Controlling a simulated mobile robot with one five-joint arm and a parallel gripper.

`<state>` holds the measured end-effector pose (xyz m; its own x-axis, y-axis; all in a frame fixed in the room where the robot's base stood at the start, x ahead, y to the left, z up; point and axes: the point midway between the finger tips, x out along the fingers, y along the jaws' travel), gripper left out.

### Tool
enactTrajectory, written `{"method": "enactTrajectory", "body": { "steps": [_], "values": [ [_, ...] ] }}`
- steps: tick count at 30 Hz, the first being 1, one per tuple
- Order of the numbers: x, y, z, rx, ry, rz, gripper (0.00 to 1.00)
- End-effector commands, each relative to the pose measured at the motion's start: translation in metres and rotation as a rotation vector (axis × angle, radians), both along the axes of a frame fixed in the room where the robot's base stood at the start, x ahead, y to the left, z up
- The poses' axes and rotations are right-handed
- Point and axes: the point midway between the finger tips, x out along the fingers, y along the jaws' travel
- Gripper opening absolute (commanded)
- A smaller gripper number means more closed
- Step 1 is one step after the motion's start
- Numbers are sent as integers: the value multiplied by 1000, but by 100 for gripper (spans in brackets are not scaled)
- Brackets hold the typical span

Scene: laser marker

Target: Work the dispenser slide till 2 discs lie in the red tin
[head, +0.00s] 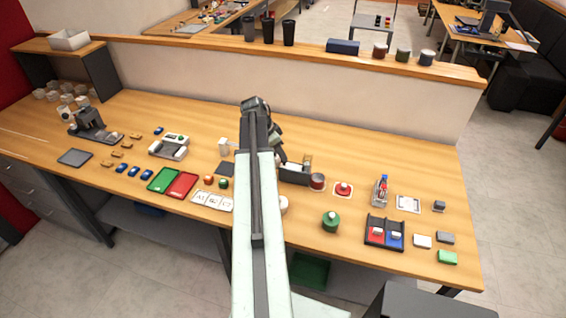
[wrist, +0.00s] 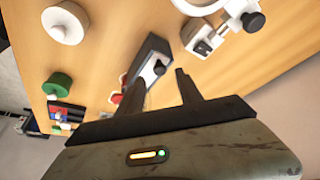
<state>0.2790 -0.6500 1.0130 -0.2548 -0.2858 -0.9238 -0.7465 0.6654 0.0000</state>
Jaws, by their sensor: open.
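The likely dispenser is a dark block with a pale top (head: 294,171) just right of my arm in the head view. In the wrist view it is a long dark housing (wrist: 152,58) with a small black knob on its pale face. A dark red tin (head: 317,181) stands at its right end; whether any discs lie in it is too small to tell. My gripper (wrist: 152,76) is open and empty, its fingers pointing toward the housing, which shows between them. I cannot tell whether they touch it. In the head view my arm hides most of the gripper.
A green knobbed weight (head: 331,222), a white cylinder (head: 284,204) and a red knob on a white pad (head: 343,188) stand nearby. A black tray (head: 384,246) is at right front. A white fixture (wrist: 222,25) is beside the housing.

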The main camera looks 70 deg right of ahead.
Motion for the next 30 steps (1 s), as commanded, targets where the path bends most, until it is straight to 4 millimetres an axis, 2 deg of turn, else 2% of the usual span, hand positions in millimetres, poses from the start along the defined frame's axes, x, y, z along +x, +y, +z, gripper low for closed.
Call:
{"method": "enactTrajectory", "body": {
  "steps": [1,4,14,18,19,30],
  "values": [
    [-2,-3,-19,0,0,-1,42],
    [-6,-8,-32,0,0,-1,42],
    [-9,-10,-33,0,0,0,42],
    [-9,-10,-33,0,0,0,4],
    [-9,-10,-33,0,0,0,0],
    [-10,-11,-33,0,0,0,0]
  ]
}}
